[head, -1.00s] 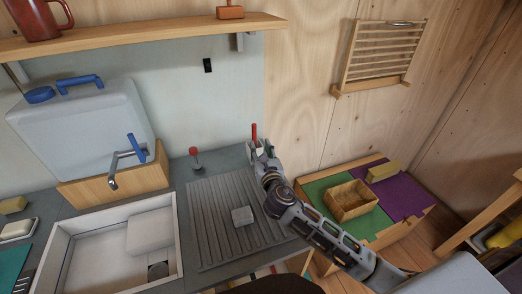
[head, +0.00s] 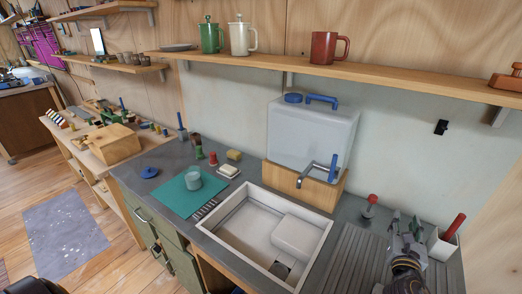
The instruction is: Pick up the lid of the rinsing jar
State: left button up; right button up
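A small blue disc with a raised middle, which looks like the jar's lid (head: 150,172), lies on the grey counter at the left in the head view. A grey, see-through jar (head: 193,180) stands on the teal mat (head: 176,198) to the lid's right. My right gripper (head: 405,226) is at the far right, over the ribbed drainboard and far from the lid. Its fingers look apart with nothing between them. My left gripper is not in view.
A white sink (head: 250,265) lies between the mat and the drainboard (head: 358,262). A water tank (head: 313,128) with a tap stands behind it. A white holder (head: 440,246) with a red handle is beside my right gripper. A shelf (head: 380,75) with mugs runs above.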

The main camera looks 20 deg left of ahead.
aim_at(149, 172)
jog(key=k+l+u, duration=0.1)
jog(key=u, duration=0.95)
jog(key=i+u, duration=0.2)
jog(key=u, duration=0.2)
